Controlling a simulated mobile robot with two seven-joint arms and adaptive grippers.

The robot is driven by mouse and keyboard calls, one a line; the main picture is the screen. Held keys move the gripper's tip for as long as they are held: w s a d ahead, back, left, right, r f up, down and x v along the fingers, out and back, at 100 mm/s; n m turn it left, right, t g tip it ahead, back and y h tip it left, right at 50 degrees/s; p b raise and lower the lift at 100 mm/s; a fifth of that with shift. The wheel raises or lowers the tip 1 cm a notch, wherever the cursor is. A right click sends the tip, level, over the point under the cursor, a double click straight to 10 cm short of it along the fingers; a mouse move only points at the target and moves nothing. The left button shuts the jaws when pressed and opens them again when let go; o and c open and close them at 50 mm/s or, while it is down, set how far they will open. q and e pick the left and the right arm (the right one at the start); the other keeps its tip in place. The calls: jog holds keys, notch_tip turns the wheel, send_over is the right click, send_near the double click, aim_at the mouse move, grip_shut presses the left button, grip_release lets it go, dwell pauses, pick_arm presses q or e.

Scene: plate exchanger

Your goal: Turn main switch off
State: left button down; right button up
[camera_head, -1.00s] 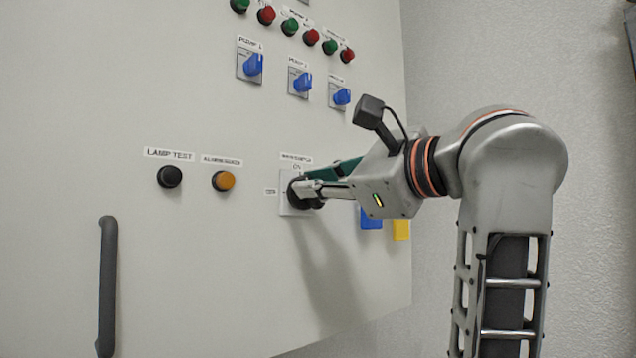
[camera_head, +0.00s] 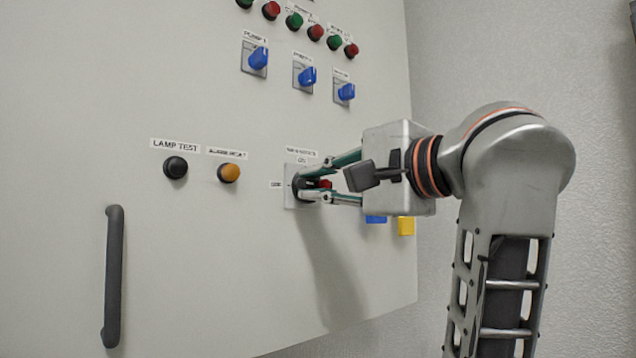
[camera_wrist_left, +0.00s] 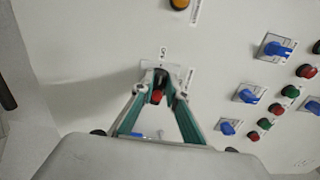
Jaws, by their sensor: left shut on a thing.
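The main switch has a black base and a red knob (camera_head: 325,184) on a pale plate (camera_head: 290,200), low on the right side of the cabinet door. My left gripper (camera_head: 312,182) is shut on the switch, one finger above it and one below it in the head view. In the left wrist view the red knob (camera_wrist_left: 157,96) shows between the two fingers of the left gripper (camera_wrist_left: 162,88). The fingertips partly hide the switch. My right gripper is in no view.
A black lamp test button (camera_head: 175,167) and an orange button (camera_head: 229,173) sit left of the switch. Blue pump switches (camera_head: 258,58) and red and green buttons are above. A dark door handle (camera_head: 113,275) stands lower left. Blue and yellow blocks (camera_head: 406,226) show behind my gripper.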

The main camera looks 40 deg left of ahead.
pick_arm(q)
jog(key=shift+n, duration=0.3)
dwell(0.4)
jog(key=c, duration=2)
grip_release()
